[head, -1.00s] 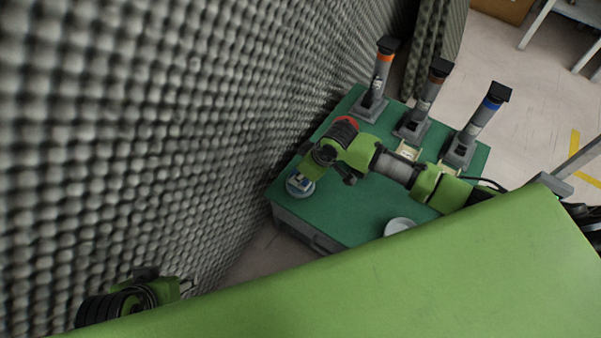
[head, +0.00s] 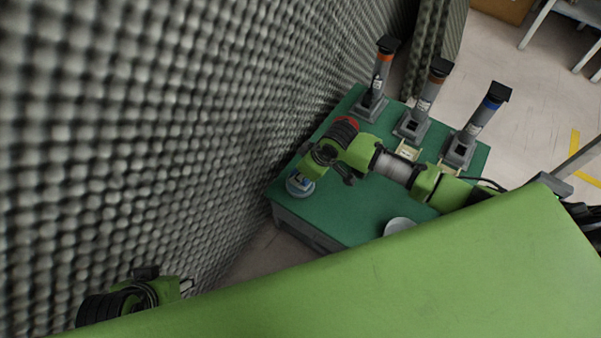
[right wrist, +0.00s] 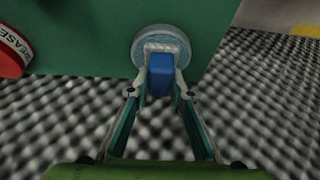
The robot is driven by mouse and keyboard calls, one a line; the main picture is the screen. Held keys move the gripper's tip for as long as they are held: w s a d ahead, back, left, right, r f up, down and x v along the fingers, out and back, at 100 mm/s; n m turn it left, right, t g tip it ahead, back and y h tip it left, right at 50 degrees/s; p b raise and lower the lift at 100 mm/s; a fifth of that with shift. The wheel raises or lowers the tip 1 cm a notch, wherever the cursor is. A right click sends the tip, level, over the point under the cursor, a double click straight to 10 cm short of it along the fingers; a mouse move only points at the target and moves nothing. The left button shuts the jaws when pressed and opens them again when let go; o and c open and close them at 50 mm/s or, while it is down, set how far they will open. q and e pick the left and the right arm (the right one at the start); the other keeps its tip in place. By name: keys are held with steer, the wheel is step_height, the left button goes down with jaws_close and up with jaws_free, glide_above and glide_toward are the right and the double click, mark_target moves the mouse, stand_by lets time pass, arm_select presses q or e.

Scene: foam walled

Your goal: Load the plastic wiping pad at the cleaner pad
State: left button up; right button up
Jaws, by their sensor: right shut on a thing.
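A blue block (right wrist: 160,74), which looks like the plastic wiping pad, is held between the fingertips of my right gripper (right wrist: 160,82). A round grey-blue disc (right wrist: 178,37) with a pale rim, which looks like the cleaner pad, lies on the green table top near its edge. The block overlaps the disc in the right wrist view; whether they touch I cannot tell. In the head view, the disc (head: 299,187) is at the table's left corner, beneath my right gripper (head: 304,176). My left gripper (head: 187,285) is low at the left by the foam wall, its thin fingers apart and empty.
The green table (head: 355,215) stands beside the grey foam wall (head: 180,130). A red-topped round container (right wrist: 10,50) is near the disc. Three upright grey dispensers (head: 378,85) stand at the back. A white round dish (head: 399,224) is at the front edge.

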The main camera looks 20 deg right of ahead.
mark_target(295, 171)
arm_select(q)
steer(key=shift+s+a+g+p, duration=0.15)
steer(key=shift+s+g+p, duration=0.05)
steer(key=shift+s, duration=0.3)
steer(key=shift+s+a+g+p, duration=0.15)
steer(key=shift+s+g, duration=0.05)
steer(key=shift+s, duration=0.3)
arm_select(e)
steer(key=shift+s+f, duration=0.1)
stand_by(2.6)
steer(key=shift+r+p, duration=0.65)
steer(key=shift+p, duration=0.15)
steer(key=shift+r+p, duration=0.75)
steer(key=shift+p, duration=0.1)
steer(key=shift+r+p, duration=0.95)
steer(key=shift+p, duration=0.1)
steer(key=shift+r+p, duration=0.55)
steer(key=shift+p, duration=0.15)
arm_select(q)
steer(key=s+f+g+p, duration=0.1)
steer(key=s+f, duration=0.2)
steer(key=f, duration=1.8)
steer(key=shift+s, duration=0.2)
arm_select(e)
steer(key=shift+r, duration=0.65)
